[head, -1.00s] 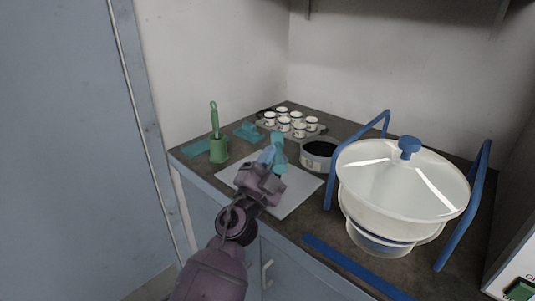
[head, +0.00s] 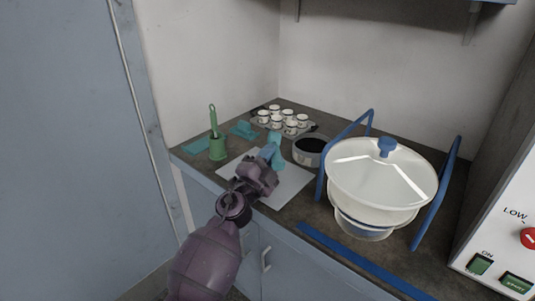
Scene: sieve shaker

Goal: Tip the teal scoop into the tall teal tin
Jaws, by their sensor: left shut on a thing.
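My left gripper (head: 265,157) is over the white sheet on the bench, shut on the teal scoop (head: 275,140). The scoop shows as a small teal shape just beyond the light-blue fingertips; the fingers and wrist hide part of it. I cannot tell how far it is tilted or what is in it. I cannot make out a tall teal tin for sure; it may be hidden by the gripper or merge with the teal shape. My right gripper is not in view.
White cups (head: 277,121) on a tray are behind. A dark-filled round pan (head: 309,150) and the lidded white sieve shaker (head: 382,180) with blue rails stand right.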

